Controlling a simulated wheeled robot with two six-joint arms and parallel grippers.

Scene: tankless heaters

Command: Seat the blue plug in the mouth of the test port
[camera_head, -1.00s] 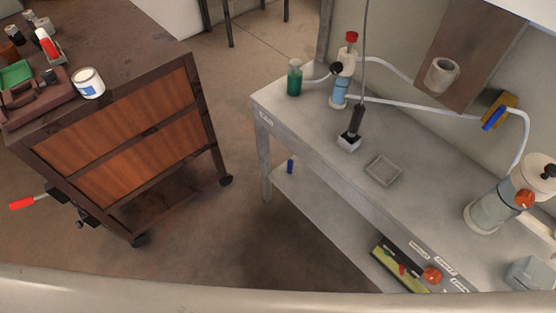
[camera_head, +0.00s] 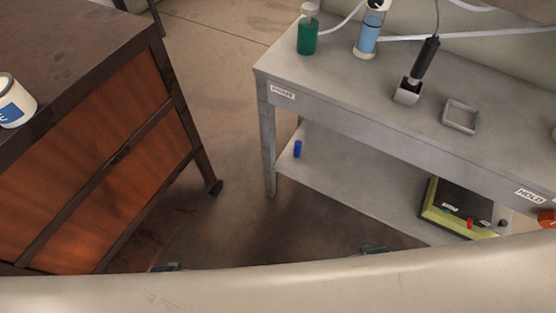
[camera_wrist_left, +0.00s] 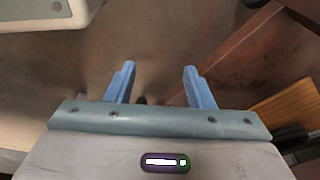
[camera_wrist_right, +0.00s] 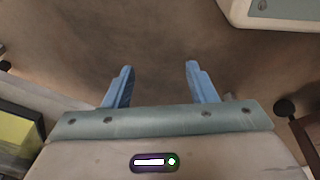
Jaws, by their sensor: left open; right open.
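A small blue cylinder (camera_head: 297,149), which looks like the blue plug, stands upright on the lower shelf of the grey bench near its left leg. I cannot make out the test port in any current view. My left gripper (camera_wrist_left: 158,82) is open and empty above the floor in its wrist view. My right gripper (camera_wrist_right: 159,82) is also open and empty above the floor. In the head view only small teal parts of the grippers show at the bottom edge, well apart from the blue cylinder.
The grey bench (camera_head: 350,120) carries a green bottle (camera_head: 307,36), a blue-filled cylinder (camera_head: 368,35), a probe in a block (camera_head: 407,92) and a square tray (camera_head: 461,117). A yellow-edged black case (camera_head: 459,208) lies on the lower shelf. A wooden cabinet (camera_head: 110,150) stands left; floor between is clear.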

